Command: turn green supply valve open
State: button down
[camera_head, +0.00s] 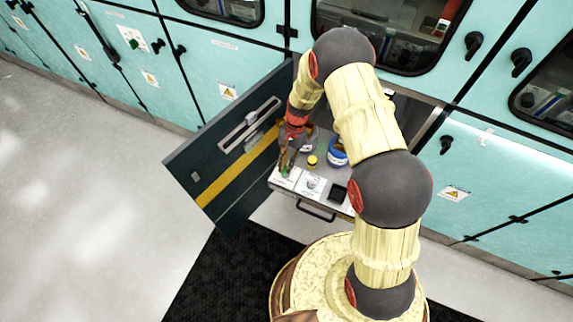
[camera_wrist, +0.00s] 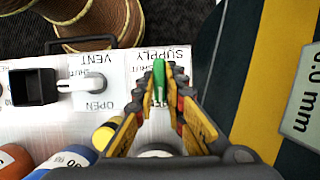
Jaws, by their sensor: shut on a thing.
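The green supply valve handle (camera_wrist: 159,78) sits on a white panel (camera_wrist: 118,62) by the upside-down word SUPPLY in the wrist view. It points up and down in that picture. My gripper (camera_wrist: 161,92) is closed around it, one finger on each side. In the head view my gripper (camera_head: 287,160) reaches down to the panel's left end, and a little green (camera_head: 285,172) shows below the fingers. The handle's lower part and its OPEN mark are hidden by my fingers.
A grey vent handle (camera_wrist: 80,84) and a black square block (camera_wrist: 34,87) lie left of the valve. A yellow cap (camera_head: 312,161) and a blue-ringed container (camera_head: 338,152) stand behind the panel. An open dark door (camera_head: 215,165) with a yellow stripe stands close on the left.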

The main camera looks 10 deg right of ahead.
dwell(0.3)
jog(key=c, duration=1.8)
grip_release()
jog(key=shift+c, duration=0.2)
jog(key=v, duration=1.2)
jog(key=shift+a, duration=0.1)
